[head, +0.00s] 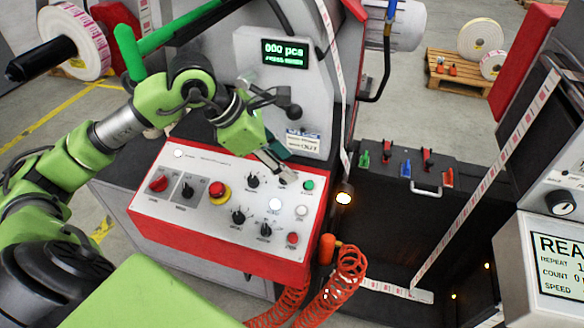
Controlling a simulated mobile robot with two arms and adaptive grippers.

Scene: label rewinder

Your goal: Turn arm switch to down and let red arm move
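My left gripper (277,170) reaches in from the left, over the top right part of the red-framed control panel (180,229). Its fingertips point down at the panel face close to a dark knob (287,177), which they partly cover. I cannot tell whether they touch it or how far apart they are. Several black knobs are on the panel, such as one (252,181) left of the fingertips and one (265,230) below. The labels are too small to read, so I cannot tell which is the arm switch. I cannot single out the red arm. My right gripper is out of view.
A red emergency button (218,190) with a yellow ring and a red rotary switch (158,184) sit on the panel's left. A display (285,52) reads "000 pcs". A label web (480,185) runs across the right. An orange coiled hose (345,270) hangs in front.

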